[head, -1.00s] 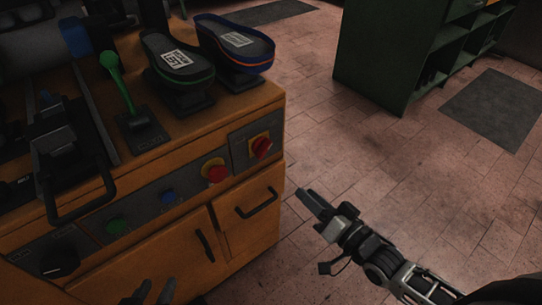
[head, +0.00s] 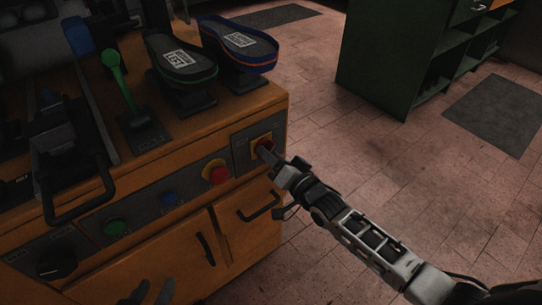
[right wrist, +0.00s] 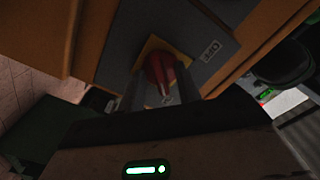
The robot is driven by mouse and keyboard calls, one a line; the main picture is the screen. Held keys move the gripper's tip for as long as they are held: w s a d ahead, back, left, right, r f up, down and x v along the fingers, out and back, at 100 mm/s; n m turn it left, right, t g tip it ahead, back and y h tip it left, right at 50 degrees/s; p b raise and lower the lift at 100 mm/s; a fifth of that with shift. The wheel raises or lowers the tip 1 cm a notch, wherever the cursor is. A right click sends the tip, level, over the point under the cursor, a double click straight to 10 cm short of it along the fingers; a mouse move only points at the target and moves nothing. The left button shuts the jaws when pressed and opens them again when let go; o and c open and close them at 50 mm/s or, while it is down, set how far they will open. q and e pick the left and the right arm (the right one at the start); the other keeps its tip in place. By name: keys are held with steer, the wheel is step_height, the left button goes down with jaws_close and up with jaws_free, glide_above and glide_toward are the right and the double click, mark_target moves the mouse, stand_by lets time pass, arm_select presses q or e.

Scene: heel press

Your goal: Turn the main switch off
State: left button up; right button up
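The main switch is a red rotary knob on a yellow plate (head: 262,138), at the right end of the press's front panel. The right wrist view shows the red knob (right wrist: 161,68) close up, with an "OFF" label on the grey plate beside it. My right gripper (head: 269,155) is at the switch. Its fingers (right wrist: 162,90) stand on either side of the knob and look open, with the knob between them; contact is not clear. My left gripper (head: 151,292) is at the bottom edge of the head view, open and empty, low in front of the cabinet.
Left of the switch on the panel are a red mushroom button (head: 215,172), a blue button (head: 169,199), a green button (head: 116,228) and a black knob (head: 56,262). A door handle (head: 260,208) sits below. Two shoe soles (head: 184,65) stand on top.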

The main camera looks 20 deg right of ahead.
steer(key=shift+w, duration=0.15)
arm_select(q)
steer(key=shift+f, duration=0.1)
arm_select(e)
jaws_close()
arm_select(q)
steer(key=shift+s, duration=0.1)
arm_select(e)
steer(key=shift+n, duration=0.4)
arm_select(q)
steer(key=shift+r+p, duration=0.45)
steer(key=shift+p, duration=0.55)
arm_select(e)
steer(key=shift+n, duration=8.5)
